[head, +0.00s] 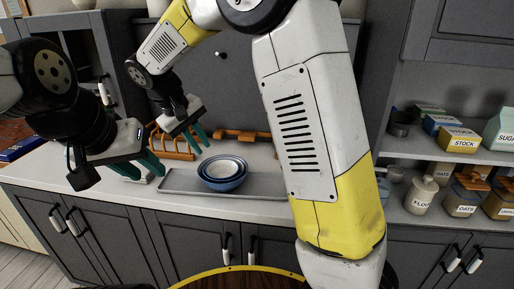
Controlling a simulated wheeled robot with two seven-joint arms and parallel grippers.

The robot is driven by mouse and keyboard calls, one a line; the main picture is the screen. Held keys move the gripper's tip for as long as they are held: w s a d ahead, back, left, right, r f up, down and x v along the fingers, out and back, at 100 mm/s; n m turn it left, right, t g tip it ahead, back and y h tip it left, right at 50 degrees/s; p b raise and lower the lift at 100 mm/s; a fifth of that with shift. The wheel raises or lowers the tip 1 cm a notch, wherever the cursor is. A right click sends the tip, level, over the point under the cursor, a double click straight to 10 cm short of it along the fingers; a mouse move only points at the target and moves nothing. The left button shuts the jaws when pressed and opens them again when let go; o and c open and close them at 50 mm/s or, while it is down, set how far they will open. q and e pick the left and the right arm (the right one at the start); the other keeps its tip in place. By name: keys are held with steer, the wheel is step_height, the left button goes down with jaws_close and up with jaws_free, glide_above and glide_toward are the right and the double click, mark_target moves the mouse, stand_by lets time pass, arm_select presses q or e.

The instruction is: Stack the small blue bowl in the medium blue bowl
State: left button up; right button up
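A blue bowl (222,184) with a pale inside sits on the grey tray on the counter in the head view. A smaller pale-lined bowl (223,168) shows inside its rim, so they look nested. How many bowls are in the stack I cannot tell for sure. My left gripper (118,172) is left of the bowls, with its teal fingers apart and nothing between them. My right gripper (197,136) is above and behind the bowls to the left, clear of them. Its teal fingers look apart and empty.
The grey tray (180,182) lies on the white counter (130,190). An orange wooden rack (178,148) stands behind it. My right arm's large link hides the counter's right part. Shelves at the right hold canisters (421,193) and boxes (458,138). A round wooden top (240,281) is in front.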

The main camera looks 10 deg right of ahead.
steer(key=s+d+r+m+y, duration=0.2)
steer(key=s+d+r, duration=0.15)
steer(key=d, duration=0.35)
steer(key=s+d+r+m+y, duration=0.1)
steer(key=s+d+r+y, duration=0.1)
steer(key=s+d, duration=0.35)
steer(key=s+d+m+t+y, duration=0.1)
steer(key=s+d+m+t, duration=0.2)
steer(key=s+d, duration=0.4)
steer(key=shift+s+d+r+y, duration=0.15)
steer(key=shift+s+r+y, duration=0.25)
steer(key=shift+s, duration=1.7)
